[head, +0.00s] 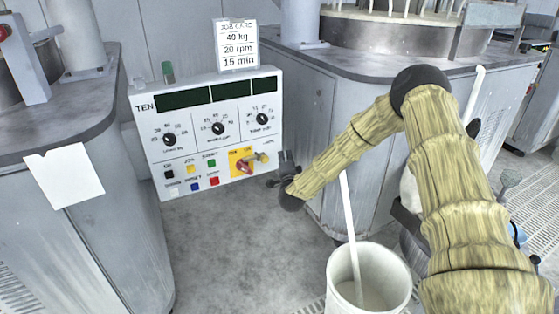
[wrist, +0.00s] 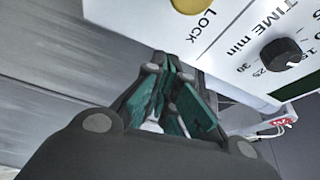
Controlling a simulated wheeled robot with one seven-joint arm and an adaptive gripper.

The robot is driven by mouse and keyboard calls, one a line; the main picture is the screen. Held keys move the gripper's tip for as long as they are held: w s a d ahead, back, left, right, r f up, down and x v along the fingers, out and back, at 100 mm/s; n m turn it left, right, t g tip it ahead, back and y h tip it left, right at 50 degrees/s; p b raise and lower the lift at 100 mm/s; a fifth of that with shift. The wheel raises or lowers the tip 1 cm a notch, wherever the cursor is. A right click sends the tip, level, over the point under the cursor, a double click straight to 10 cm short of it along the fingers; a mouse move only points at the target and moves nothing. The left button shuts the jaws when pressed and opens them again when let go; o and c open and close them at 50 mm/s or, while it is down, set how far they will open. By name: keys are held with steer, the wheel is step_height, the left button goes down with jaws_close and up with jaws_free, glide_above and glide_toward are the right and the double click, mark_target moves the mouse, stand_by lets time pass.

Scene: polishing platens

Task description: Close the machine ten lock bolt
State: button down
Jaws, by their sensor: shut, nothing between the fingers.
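The machine ten control panel (head: 205,130) is a white box marked TEN. Near its lower right are a yellow plate (head: 236,157) with a red switch (head: 243,167) and, beside it, a brass-coloured lock bolt (head: 262,157). In the wrist view, a yellow round end (wrist: 188,4), apparently the bolt's, is cut by the top edge above the word LOCK. My gripper (head: 277,178) is just right of and below the bolt, apart from it. In the wrist view my gripper (wrist: 166,68) is shut and empty, its green-padded fingers below the panel's edge.
A job card (head: 236,45) stands on top of the panel. Grey machine cabinets (head: 88,230) flank it. A white bucket (head: 368,285) with a pale stick (head: 350,225) stands below my arm. The floor (head: 235,250) under the panel is clear.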

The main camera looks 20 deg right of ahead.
steer(key=v, duration=1)
steer(key=s+a+f+n+g+y, duration=0.4)
steer(key=s+a+f+n, duration=0.3)
steer(key=s+f, duration=0.45)
steer(key=s+a+f+n+g+y, duration=0.3)
steer(key=s+a+f+n+g, duration=0.15)
steer(key=s+a+f, duration=0.55)
steer(key=s+f+n+g, duration=0.2)
steer(key=s+f, duration=0.2)
steer(key=s, duration=0.3)
steer(key=s+f+n+g, duration=0.2)
steer(key=s+f, duration=0.1)
steer(key=s, duration=0.4)
steer(key=s+d+n+g, duration=0.2)
steer(key=s+n+g, duration=0.25)
steer(key=s, duration=1.15)
step_height(320, 180, up, 19)
steer(key=p, duration=2.1)
steer(key=shift+d+h, duration=0.2)
steer(key=shift+h, duration=0.1)
